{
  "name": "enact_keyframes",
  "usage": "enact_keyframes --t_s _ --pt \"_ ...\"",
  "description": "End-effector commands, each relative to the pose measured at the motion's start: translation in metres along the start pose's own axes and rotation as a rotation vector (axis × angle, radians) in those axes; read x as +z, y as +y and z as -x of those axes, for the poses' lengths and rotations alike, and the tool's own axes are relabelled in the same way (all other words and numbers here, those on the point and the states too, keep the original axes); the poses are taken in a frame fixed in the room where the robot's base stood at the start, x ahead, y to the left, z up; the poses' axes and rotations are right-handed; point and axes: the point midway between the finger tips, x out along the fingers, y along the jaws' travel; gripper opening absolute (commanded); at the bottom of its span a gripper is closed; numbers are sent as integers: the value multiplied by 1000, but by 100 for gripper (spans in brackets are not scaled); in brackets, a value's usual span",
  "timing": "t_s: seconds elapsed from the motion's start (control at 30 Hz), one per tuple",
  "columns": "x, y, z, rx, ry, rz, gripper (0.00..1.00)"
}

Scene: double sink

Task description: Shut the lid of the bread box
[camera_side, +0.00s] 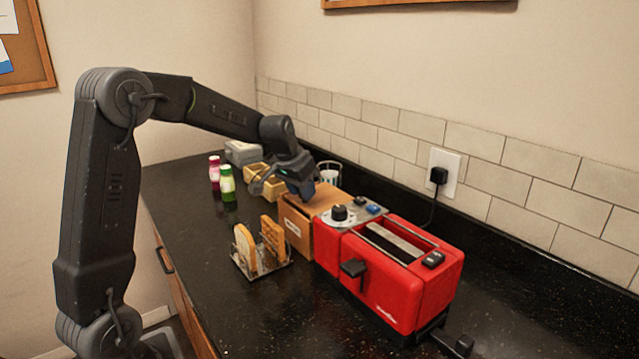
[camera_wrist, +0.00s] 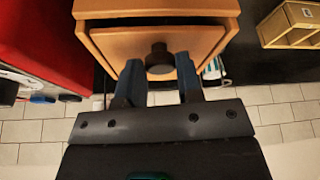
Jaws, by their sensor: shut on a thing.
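The bread box (camera_side: 297,232) is a small wooden box on the dark counter, behind the red toaster in the side view. In the wrist view the box (camera_wrist: 155,8) is at the top, and its wooden lid (camera_wrist: 115,42) faces me with a dark round knob (camera_wrist: 159,56). A dark gap shows between the lid's edge and the box body. My gripper (camera_wrist: 158,68) has its two blue-grey fingers on either side of the knob, shut on it. In the side view my gripper (camera_side: 306,191) is at the box's top, and its fingertips and the knob are hard to make out.
The red toaster (camera_side: 385,275) stands close beside the box. A rack with bread slices (camera_side: 262,250) is in front. Two bottles (camera_side: 227,184), wooden trays (camera_side: 262,183) and a glass (camera_side: 330,173) stand further back. A tiled wall (camera_side: 390,145) runs behind. The left front counter is clear.

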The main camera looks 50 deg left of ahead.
Motion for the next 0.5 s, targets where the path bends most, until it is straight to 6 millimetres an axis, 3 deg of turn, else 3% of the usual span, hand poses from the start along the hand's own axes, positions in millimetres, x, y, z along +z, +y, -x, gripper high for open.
enact_keyframes --t_s 0.17,0.47,0.5 --pt "15 -5 8 -3 6 1 0" --pt "18 -6 8 -3 -1 0 0" --pt "18 -6 8 -3 -2 0 34"
